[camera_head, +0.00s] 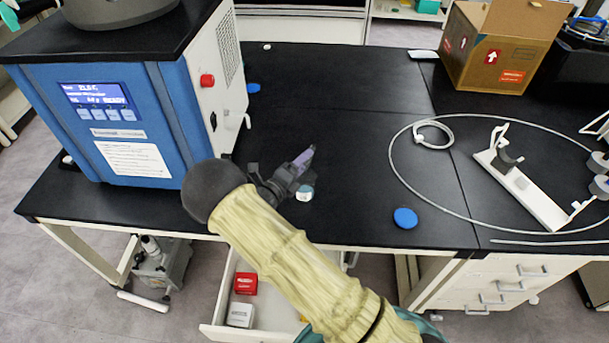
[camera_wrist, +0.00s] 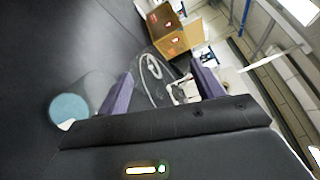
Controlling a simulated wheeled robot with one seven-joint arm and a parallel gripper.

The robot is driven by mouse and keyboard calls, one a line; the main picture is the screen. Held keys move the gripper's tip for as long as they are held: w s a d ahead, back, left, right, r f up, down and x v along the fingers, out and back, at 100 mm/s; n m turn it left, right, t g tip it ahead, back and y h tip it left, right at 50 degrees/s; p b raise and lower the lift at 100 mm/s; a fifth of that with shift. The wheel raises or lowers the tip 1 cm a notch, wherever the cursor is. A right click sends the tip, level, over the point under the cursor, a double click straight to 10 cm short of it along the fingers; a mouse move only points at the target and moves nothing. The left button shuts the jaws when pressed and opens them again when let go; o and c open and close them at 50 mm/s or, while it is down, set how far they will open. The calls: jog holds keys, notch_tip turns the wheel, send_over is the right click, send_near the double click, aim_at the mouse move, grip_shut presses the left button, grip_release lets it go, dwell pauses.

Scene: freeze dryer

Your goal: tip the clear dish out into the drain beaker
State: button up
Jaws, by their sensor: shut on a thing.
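My gripper (camera_head: 303,163) is over the black bench, right of the blue freeze dryer, with its fingers tilted. In the wrist view the two purple fingers (camera_wrist: 163,88) stand apart, shut on the clear dish. The dish itself is hard to make out; I see the bench and cable between the fingers. A small clear vessel with a pale blue-green round face (camera_head: 305,193) is just below the fingertips. It also shows at the left of the wrist view (camera_wrist: 70,110), beside the left finger. It looks like the drain beaker. I cannot tell what is in the dish.
The blue freeze dryer (camera_head: 125,110) stands at the left. A blue disc (camera_head: 405,218) lies near the front edge. A cable loop (camera_head: 392,160) surrounds a white stand (camera_head: 525,190) at the right. A carton (camera_head: 495,55) is at the back. An open drawer (camera_head: 215,328) juts out below.

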jog(key=shift+d, duration=0.1)
dwell(0.3)
jog(key=shift+n, duration=0.3)
dwell(0.4)
jog(key=shift+w+a, duration=0.1)
jog(key=shift+a, duration=0.1)
